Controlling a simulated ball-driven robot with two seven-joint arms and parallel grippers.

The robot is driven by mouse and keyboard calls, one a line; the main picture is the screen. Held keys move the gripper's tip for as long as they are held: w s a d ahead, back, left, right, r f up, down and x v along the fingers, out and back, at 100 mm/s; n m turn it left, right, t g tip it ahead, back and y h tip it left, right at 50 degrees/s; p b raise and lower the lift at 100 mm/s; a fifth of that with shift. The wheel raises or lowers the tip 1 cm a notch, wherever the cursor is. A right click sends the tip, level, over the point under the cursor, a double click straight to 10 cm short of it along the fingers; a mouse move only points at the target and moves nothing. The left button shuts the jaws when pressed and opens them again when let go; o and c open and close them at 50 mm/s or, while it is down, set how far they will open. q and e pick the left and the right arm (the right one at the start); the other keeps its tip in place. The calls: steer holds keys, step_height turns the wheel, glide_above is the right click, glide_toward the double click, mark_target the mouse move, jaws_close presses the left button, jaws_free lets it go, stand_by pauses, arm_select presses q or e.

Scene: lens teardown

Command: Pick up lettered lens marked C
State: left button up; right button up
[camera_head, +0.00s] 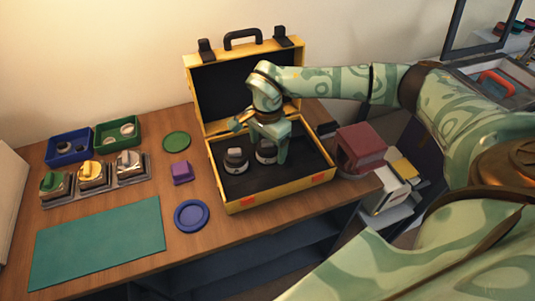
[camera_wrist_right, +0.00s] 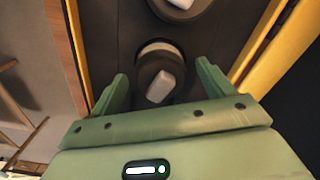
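Two dark round lenses with pale tops stand in the open yellow case: the left lens (camera_head: 236,161) and the right lens (camera_head: 264,155). I cannot read a letter on either, so I cannot tell which is C. My right gripper (camera_head: 270,146) reaches down into the case at the right lens. In the right wrist view, my right gripper (camera_wrist_right: 161,78) is open, with its fingers on either side of one lens (camera_wrist_right: 149,68). There are visible gaps between the lens and the fingers. The other lens (camera_wrist_right: 180,10) is at the top edge. My left gripper is not in view.
The case (camera_head: 275,200) has low walls and a raised lid (camera_head: 193,90) behind. Left of it are a purple block (camera_head: 182,172), a blue dish (camera_head: 192,216), a green disc (camera_head: 176,141), bins (camera_head: 68,148) and a green mat (camera_head: 97,241).

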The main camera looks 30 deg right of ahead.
steer(key=c, duration=0.9)
steer(key=shift+r, duration=0.2)
